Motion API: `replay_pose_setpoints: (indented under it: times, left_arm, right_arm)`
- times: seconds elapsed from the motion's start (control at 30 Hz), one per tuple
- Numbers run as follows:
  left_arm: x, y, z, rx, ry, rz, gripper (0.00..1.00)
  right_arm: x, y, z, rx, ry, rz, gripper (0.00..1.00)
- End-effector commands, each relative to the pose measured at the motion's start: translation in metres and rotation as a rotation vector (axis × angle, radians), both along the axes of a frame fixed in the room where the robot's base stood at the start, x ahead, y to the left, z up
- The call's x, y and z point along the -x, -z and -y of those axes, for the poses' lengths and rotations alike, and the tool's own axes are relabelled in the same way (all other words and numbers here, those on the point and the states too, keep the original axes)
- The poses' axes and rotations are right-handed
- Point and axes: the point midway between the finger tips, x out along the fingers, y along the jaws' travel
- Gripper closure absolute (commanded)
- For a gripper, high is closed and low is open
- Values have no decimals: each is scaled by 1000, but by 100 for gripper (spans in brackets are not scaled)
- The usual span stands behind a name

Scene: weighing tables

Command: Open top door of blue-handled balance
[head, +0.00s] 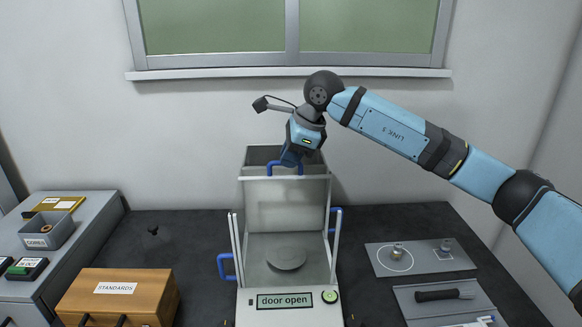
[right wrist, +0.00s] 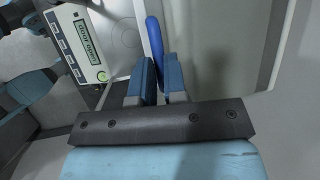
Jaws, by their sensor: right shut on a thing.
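The blue-handled balance (head: 285,300) stands on the dark table in the middle of the head view, and its display reads "door open". The blue top door handle (head: 285,165) is at the back of the balance top. It also shows in the right wrist view (right wrist: 154,40). My right gripper (head: 291,160) reaches down from above and is shut on this handle; its fingers (right wrist: 160,78) flank the handle's end. The top door panel (head: 262,156) lies towards the rear wall, and the chamber appears open from above. A round pan (head: 287,258) sits inside. My left gripper is not in view.
Blue side handles (head: 226,267) stick out on both sides of the balance. A wooden STANDARDS box (head: 118,294) stands at left, beside a grey cabinet (head: 85,225). A grey mat (head: 425,265) with small metal pieces and a tray (head: 408,308) with a black-handled tool lie at right.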

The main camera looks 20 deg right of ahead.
Motion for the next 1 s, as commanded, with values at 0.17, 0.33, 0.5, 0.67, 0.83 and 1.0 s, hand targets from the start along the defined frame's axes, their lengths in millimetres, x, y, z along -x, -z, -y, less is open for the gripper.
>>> replay_pose_setpoints:
  times: [0.17,0.33,0.5,0.67,0.83,1.0]
  left_arm:
    - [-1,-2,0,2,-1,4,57]
    - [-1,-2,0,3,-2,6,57]
    - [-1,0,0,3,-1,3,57]
    - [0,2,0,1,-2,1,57]
    - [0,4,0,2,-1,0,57]
    - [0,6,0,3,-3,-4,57]
  right_arm:
    - [0,0,0,0,-1,0,100]
    - [0,0,0,0,0,0,65]
    - [0,0,0,0,0,0,62]
    - [1,-2,0,0,0,0,62]
    - [6,-19,7,-1,1,2,62]
    - [17,-53,19,0,-1,5,62]
